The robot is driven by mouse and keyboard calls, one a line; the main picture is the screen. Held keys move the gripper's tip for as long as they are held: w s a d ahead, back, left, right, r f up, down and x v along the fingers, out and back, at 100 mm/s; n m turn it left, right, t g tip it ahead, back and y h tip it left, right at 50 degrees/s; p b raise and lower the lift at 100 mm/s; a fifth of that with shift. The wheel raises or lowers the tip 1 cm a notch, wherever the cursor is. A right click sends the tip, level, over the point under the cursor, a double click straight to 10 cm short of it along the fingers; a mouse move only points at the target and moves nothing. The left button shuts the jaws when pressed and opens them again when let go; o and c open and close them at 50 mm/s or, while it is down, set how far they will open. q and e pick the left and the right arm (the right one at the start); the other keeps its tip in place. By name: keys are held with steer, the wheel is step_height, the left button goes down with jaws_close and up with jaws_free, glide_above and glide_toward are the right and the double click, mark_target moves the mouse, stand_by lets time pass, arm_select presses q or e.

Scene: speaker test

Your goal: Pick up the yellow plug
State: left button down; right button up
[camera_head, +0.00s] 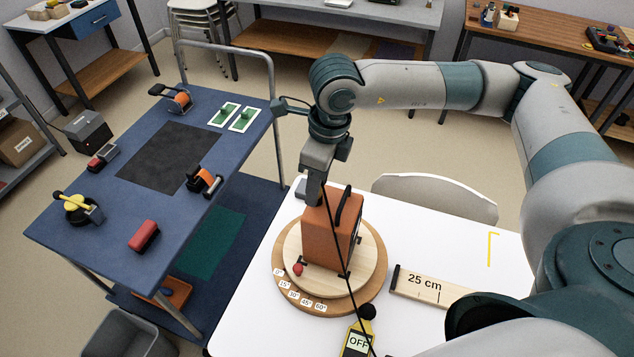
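A yellow item (73,203) with a straight yellow bar and black parts lies on the left part of the blue cart top (165,215). It is the only mainly yellow thing there, but I cannot tell for certain that it is the plug. My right gripper (314,195) points down at the upper left of the orange-brown speaker (326,228), far to the right of the yellow item. Its fingertips are dark and small, so whether they are open or touch the speaker is unclear. My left gripper is not in view.
The speaker stands on a round wooden turntable (376,262) on the white table (255,310). A black cord runs down across it near the yellow meter (356,343) marked OFF. Red blocks (143,236) and orange items (205,181) lie on the cart; a metal rail (271,75) stands at its right.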

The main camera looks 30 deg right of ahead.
steer(key=shift+f, duration=0.15)
steer(key=shift+c, duration=0.6)
jaws_close()
steer(key=shift+r, duration=0.2)
